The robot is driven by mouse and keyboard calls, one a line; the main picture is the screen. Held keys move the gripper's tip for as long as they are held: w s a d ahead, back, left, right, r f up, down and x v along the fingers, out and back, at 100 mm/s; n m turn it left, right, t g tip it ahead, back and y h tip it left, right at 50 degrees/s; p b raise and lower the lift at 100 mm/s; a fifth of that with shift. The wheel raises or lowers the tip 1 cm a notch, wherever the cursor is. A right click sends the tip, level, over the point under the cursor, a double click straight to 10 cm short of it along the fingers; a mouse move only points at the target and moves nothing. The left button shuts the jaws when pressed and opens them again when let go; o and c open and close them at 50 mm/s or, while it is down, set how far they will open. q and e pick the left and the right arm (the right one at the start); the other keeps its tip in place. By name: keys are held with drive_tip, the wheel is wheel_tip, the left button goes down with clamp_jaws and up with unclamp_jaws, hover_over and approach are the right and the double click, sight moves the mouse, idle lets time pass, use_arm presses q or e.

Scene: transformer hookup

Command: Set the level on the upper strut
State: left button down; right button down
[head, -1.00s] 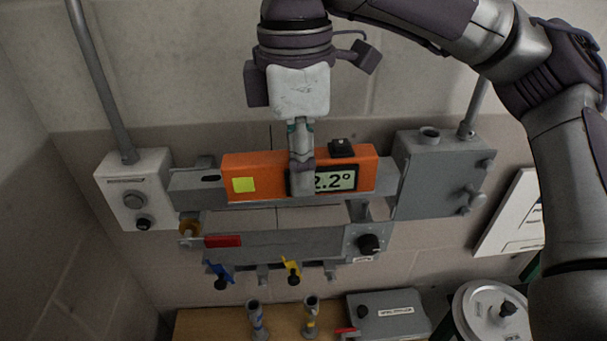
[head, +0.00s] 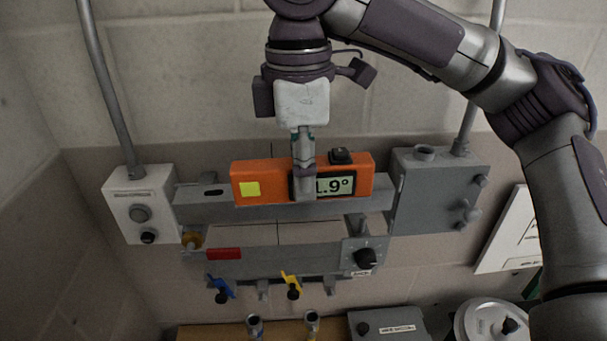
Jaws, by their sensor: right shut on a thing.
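The orange level (head: 263,184) lies along the upper strut (head: 212,208), a grey bar on the wall. Its display reads about 1.9°, with the first digit partly covered by my finger. My right gripper (head: 304,188) comes down from above and is shut on the level near its middle. The level's lower edge appears to be at or just above the strut's top; I cannot tell whether it touches. My left gripper is out of view.
A white box (head: 124,190) stands left of the strut and a grey box (head: 440,194) right of it. Below are a lower strut (head: 295,262) with a red label (head: 223,254), a black knob (head: 365,258), and blue (head: 220,287) and yellow (head: 291,281) handles. A lidded pot (head: 490,322) is at lower right.

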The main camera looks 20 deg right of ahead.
drive_tip(key=shift+w+d, duration=0.1)
drive_tip(key=shift+w, duration=0.5)
drive_tip(key=shift+w+d+f, duration=0.15)
drive_tip(key=shift+w, duration=0.35)
drive_tip(key=shift+w+d+f, duration=0.1)
drive_tip(key=shift+w, duration=0.35)
drive_tip(key=shift+w+d+f, duration=0.15)
drive_tip(key=shift+w+d, duration=0.1)
drive_tip(key=shift+w, duration=0.5)
drive_tip(key=shift+w+d+f, duration=0.1)
drive_tip(key=shift+w+f, duration=0.05)
drive_tip(key=shift+w, duration=0.05)
drive_tip(key=shift+f, duration=0.45)
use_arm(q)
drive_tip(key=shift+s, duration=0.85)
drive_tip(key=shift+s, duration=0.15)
